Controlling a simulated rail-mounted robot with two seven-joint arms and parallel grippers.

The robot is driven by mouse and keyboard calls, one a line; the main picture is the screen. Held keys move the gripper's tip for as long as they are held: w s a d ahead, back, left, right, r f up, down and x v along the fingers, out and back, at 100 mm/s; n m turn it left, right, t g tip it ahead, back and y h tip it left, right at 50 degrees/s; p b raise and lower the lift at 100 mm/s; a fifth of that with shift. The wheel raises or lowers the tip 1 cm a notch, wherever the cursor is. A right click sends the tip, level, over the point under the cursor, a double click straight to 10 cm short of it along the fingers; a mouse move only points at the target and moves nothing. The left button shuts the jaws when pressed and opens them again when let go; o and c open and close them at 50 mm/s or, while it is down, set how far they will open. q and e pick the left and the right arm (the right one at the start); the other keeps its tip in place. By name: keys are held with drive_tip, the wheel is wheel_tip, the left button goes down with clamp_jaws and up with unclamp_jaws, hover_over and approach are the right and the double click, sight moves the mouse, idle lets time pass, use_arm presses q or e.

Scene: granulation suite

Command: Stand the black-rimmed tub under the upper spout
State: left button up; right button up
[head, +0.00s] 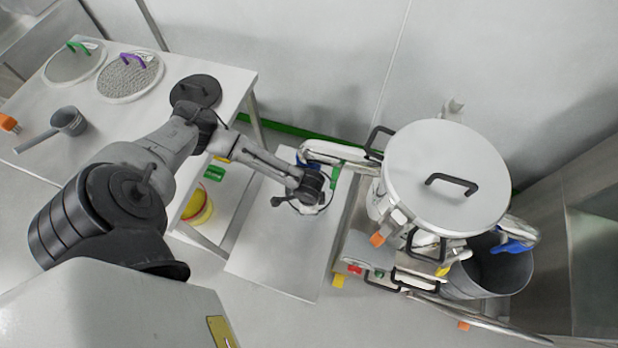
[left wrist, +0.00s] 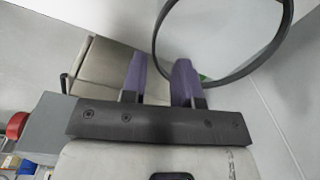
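In the left wrist view a black round rim (left wrist: 159,32) with a pale inside shows just beyond my fingers. My left gripper (left wrist: 160,62) has two purple fingers standing apart. The right finger overlaps the rim and the left one is outside it; I see no clear contact. In the head view my left arm ends over the pale stand, beside the upper spout (head: 336,153). My right gripper is not in view.
The left table (head: 140,120) holds sieves, a scoop (head: 68,122) and a dark round lid (head: 196,90).

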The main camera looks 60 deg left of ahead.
use_arm(q)
drive_tip(key=shift+d+r+p, duration=0.1)
drive_tip(key=shift+r+p, duration=0.25)
drive_tip(key=shift+r, duration=1.25)
